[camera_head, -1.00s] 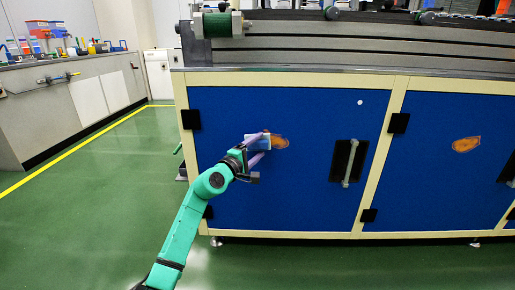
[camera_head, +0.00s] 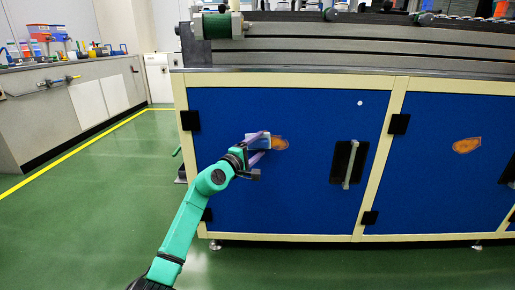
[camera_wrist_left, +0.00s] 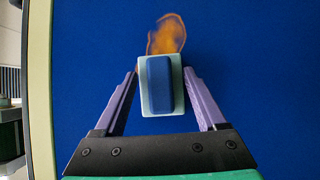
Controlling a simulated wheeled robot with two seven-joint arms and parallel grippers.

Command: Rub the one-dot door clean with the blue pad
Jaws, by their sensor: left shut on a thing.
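The one-dot door (camera_head: 300,195) is the blue left-hand door of the cabinet, with one white dot (camera_head: 360,102) near its upper right corner. An orange-brown stain (camera_head: 281,143) marks it left of the handle; it also shows in the left wrist view (camera_wrist_left: 167,36), patchy with a darker outline. My left gripper (camera_head: 264,142) is shut on the blue pad (camera_wrist_left: 160,84), a block with a pale border. The pad is at the door, overlapping the stain's near edge in the wrist view. I cannot tell whether it touches the surface. My right gripper is out of view.
A second blue door (camera_head: 440,195) to the right has its own orange stain (camera_head: 466,145). A black-backed handle (camera_head: 349,163) stands out from the one-dot door. Black hinges (camera_head: 190,120) sit on the cream frame. Green floor in front is clear; a bench (camera_head: 75,100) stands left.

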